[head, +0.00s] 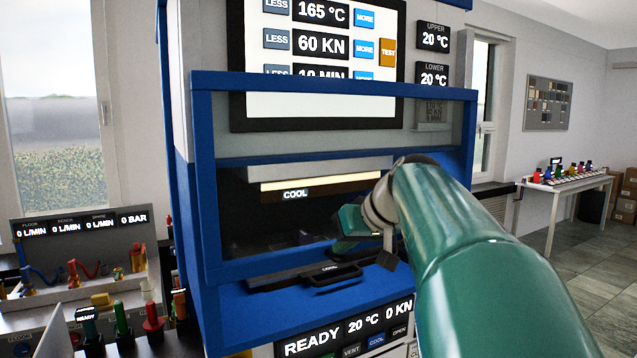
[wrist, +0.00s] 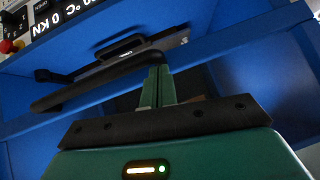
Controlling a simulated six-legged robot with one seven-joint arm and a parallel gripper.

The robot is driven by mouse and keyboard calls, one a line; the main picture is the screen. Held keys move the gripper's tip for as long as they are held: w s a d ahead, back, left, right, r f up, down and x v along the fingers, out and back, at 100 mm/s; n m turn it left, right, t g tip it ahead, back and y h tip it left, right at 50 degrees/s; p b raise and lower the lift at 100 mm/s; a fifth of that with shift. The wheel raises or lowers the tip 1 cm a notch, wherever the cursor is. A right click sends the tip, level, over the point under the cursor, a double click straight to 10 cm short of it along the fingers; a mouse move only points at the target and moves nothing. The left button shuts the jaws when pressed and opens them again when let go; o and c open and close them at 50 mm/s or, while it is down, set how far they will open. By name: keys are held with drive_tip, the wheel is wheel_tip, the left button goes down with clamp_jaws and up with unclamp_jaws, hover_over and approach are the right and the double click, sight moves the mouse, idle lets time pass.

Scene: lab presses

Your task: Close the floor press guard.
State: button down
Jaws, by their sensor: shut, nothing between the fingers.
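The floor press guard (head: 202,180) is a blue frame with a clear window, across the front of the blue press. Its upper bar crosses the lower part of the press screen, and its lower bar hangs low across the opening. Whether that bar meets the ledge is unclear. In the wrist view a long black handle bar (wrist: 75,93) runs along a blue bar. My gripper (head: 347,240) is at the lower middle of the guard, shut and empty. Its fingers (wrist: 157,75) are close beside the black bar in the wrist view; I cannot tell whether they touch it.
A dark plate with a black handle (head: 333,274) lies on the blue ledge below the opening. The press screen (head: 318,45) is above. A bench with fittings (head: 95,300) stands at left. A white table (head: 565,184) stands at the far right, with open floor before it.

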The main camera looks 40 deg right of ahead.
wheel_tip(320, 180, down, 16)
drive_tip(key=shift+r, duration=0.15)
drive_tip(key=shift+a, duration=0.1)
drive_tip(key=s+r, duration=0.7)
drive_tip(key=r, duration=0.5)
drive_tip(key=shift+s+d, duration=0.15)
drive_tip(key=shift+d, duration=0.15)
